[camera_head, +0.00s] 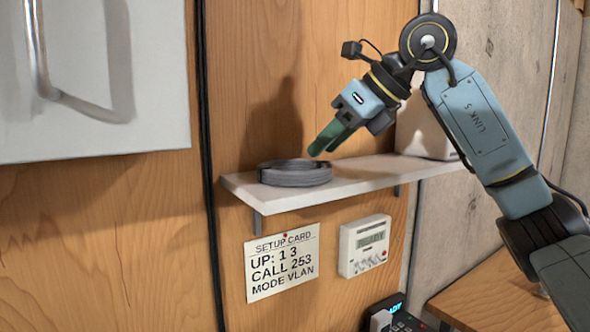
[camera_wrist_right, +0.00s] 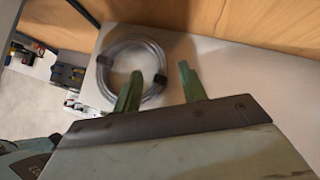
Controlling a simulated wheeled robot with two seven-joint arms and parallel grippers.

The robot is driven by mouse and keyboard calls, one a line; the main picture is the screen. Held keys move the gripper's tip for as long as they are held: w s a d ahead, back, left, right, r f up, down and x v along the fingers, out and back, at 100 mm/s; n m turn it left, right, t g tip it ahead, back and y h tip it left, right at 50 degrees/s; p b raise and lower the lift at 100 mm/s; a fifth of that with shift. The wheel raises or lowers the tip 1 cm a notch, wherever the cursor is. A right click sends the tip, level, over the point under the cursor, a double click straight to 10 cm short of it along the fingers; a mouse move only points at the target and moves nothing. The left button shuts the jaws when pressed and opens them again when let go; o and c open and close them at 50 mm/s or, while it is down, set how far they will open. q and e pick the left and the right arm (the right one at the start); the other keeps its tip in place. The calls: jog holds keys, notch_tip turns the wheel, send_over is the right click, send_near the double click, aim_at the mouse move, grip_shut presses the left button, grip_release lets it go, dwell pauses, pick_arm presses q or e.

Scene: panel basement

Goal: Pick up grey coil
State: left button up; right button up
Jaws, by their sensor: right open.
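The grey coil (camera_head: 296,174) lies flat near the left end of a white wall shelf (camera_head: 330,189). In the right wrist view the grey coil (camera_wrist_right: 127,57) shows as a ring with dark ties, resting on the white shelf (camera_wrist_right: 235,75). My right gripper (camera_head: 322,145) is above and just right of the coil, with its green fingers pointing down and left. In the wrist view its two fingers (camera_wrist_right: 160,80) are apart, with nothing between them. My left gripper is not in view.
A light box (camera_head: 425,128) stands on the shelf's right part, behind my arm. A grey cabinet door with handle (camera_head: 95,80) is at upper left. A wooden surface (camera_head: 490,290) is lower right.

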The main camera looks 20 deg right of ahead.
aim_at(317, 160)
jog(key=x, duration=0.3)
jog(key=shift+w+f, duration=0.25)
grip_shut()
notch_tip(317, 160, up, 10)
jog(key=p, duration=0.1)
dwell(0.5)
